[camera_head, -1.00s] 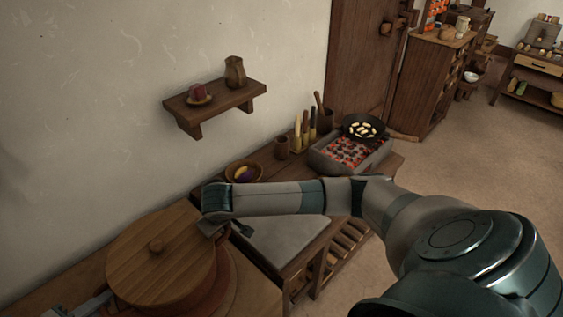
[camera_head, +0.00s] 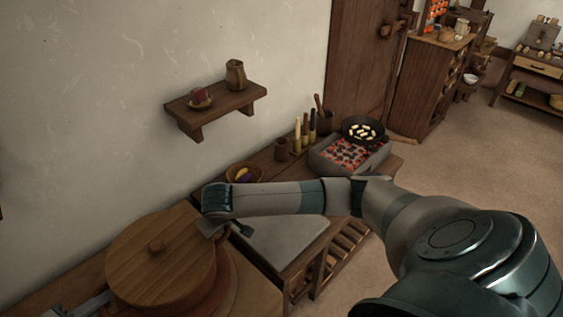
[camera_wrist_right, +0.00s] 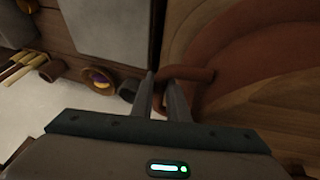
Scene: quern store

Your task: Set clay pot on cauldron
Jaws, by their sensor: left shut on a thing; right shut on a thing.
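The clay pot (camera_head: 222,284) is a wide reddish-brown vessel at the lower left of the head view, covered by a round wooden lid (camera_head: 160,272) with a knob. In the right wrist view, my right gripper (camera_wrist_right: 164,84) is shut on the pot's looped side handle (camera_wrist_right: 192,74). I cannot make out a cauldron in either view.
A grey slab (camera_head: 285,240) lies on the wooden bench right of the pot. Behind it are a bowl (camera_head: 243,173), a cup (camera_head: 281,149) and a coal brazier (camera_head: 345,154) bearing a black pan (camera_head: 364,129). A wall shelf (camera_head: 214,103) hangs above.

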